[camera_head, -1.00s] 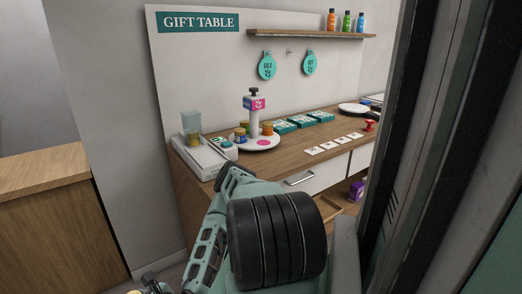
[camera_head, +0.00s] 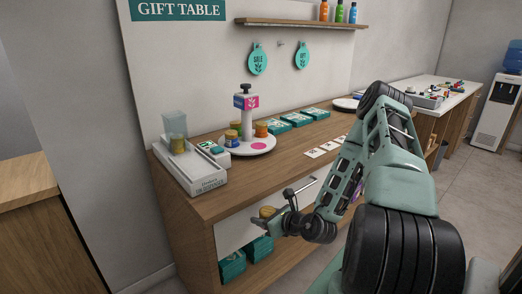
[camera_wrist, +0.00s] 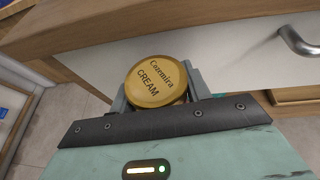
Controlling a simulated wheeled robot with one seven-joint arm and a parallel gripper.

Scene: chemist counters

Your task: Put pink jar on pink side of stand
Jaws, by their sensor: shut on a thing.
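My gripper (camera_head: 272,219) is shut on a small jar (camera_head: 267,211) with a gold lid, in front of the table's white drawer front and below the tabletop. In the wrist view the jar (camera_wrist: 155,82) sits between the fingers, its lid reading "CREAM"; its body colour is hidden. The stand (camera_head: 262,147) is on the tabletop, above the gripper in the picture. It has a white round base, a post and a block with a pink face (camera_head: 251,102). A pink disc (camera_head: 258,146) on the base's front right is bare.
The wooden tabletop edge (camera_head: 225,206) and a drawer handle (camera_head: 300,186) are close to my gripper. A white dispenser (camera_head: 198,176) stands left of the stand. Teal boxes (camera_head: 279,125) and white cards (camera_head: 315,152) lie to its right.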

